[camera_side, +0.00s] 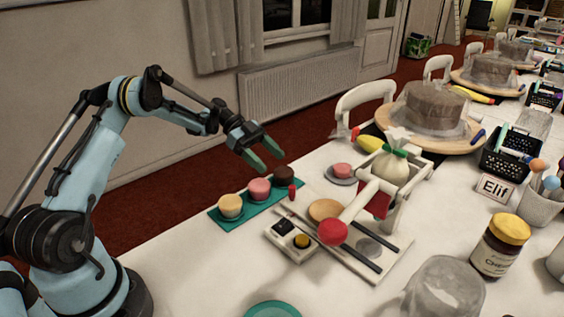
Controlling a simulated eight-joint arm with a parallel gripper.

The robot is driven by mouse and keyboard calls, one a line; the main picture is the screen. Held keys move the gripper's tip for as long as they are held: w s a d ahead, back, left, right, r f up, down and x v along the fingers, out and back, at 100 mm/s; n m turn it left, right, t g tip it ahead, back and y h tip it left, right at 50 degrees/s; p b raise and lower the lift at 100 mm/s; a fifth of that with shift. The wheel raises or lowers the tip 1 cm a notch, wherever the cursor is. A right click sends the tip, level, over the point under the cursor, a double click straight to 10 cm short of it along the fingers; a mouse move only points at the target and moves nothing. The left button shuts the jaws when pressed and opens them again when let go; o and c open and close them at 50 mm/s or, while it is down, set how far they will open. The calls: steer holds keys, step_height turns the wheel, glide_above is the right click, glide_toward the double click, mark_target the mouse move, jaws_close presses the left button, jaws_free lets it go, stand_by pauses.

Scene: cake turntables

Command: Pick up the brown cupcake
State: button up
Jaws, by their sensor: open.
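The brown cupcake (283,174) stands upright at the right end of a row of three on a flat green tray (217,216). Beside it in the row are a pink cupcake (259,188) and a cream-yellow cupcake (230,205). My gripper (264,157) has green fingers and is open and empty. In the picture it is just up and to the left of the brown cupcake, pointing down and to the right. The exact height of the fingers above the cupcake is hard to tell.
A small red-capped item (292,191) stands close to the brown cupcake. To the right are a white press stand with a red ball (332,232), a small pink cake on a plate (341,173) and a wrapped cake (434,108). The white tabletop (195,268) is clear in front of the tray.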

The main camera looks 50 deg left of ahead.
mark_target(278, 168)
steer(key=x, duration=0.5)
steer(key=shift+w+a+f, duration=0.1)
steer(key=shift+a, duration=0.05)
steer(key=c, duration=0.8)
